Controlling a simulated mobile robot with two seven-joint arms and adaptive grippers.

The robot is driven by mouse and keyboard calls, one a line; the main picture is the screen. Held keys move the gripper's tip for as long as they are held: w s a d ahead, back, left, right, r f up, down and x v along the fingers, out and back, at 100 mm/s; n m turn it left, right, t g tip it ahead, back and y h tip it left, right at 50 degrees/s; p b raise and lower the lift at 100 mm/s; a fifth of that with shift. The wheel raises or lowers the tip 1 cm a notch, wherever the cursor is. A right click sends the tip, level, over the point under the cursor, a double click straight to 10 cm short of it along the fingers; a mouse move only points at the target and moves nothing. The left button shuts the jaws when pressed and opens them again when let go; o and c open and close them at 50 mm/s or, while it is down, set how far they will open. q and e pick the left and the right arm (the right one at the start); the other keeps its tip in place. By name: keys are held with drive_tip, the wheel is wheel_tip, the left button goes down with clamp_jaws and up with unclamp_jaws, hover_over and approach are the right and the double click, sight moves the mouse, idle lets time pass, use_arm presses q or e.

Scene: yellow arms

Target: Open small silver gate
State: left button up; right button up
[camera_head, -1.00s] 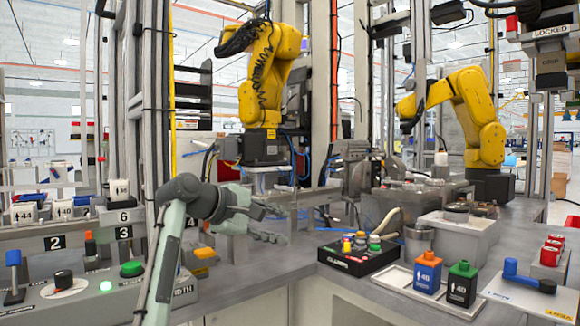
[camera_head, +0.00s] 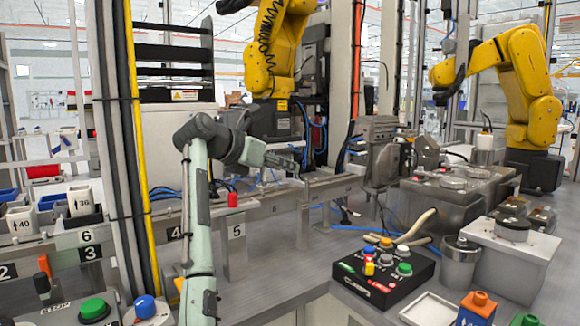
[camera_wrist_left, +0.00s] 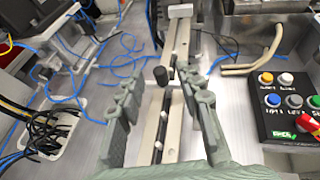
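My left gripper (camera_head: 285,162) is in front of a low silver metal rail (camera_head: 325,190) in the head view. In the left wrist view its two grey-green fingers (camera_wrist_left: 161,72) are spread apart and hold nothing. A narrow silver rail (camera_wrist_left: 178,40) runs away between them, with a dark round knob (camera_wrist_left: 162,76) and small white pegs (camera_wrist_left: 163,116) in the gap. The fingers do not visibly grip the knob. Which metal part is the small silver gate I cannot tell for sure. My right gripper is not in view.
A black button box (camera_head: 385,272), with a pale cable behind it, stands to the right. It also shows in the wrist view (camera_wrist_left: 290,112). A grey post labelled 5 with a red top (camera_head: 233,202) stands near my forearm. Yellow robot arms (camera_head: 525,85) stand behind. Blue cables (camera_wrist_left: 120,55) lie around the rail.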

use_arm(q)
drive_tip(key=shift+x, duration=1.65)
drive_tip(key=shift+c, duration=0.4)
clamp_jaws()
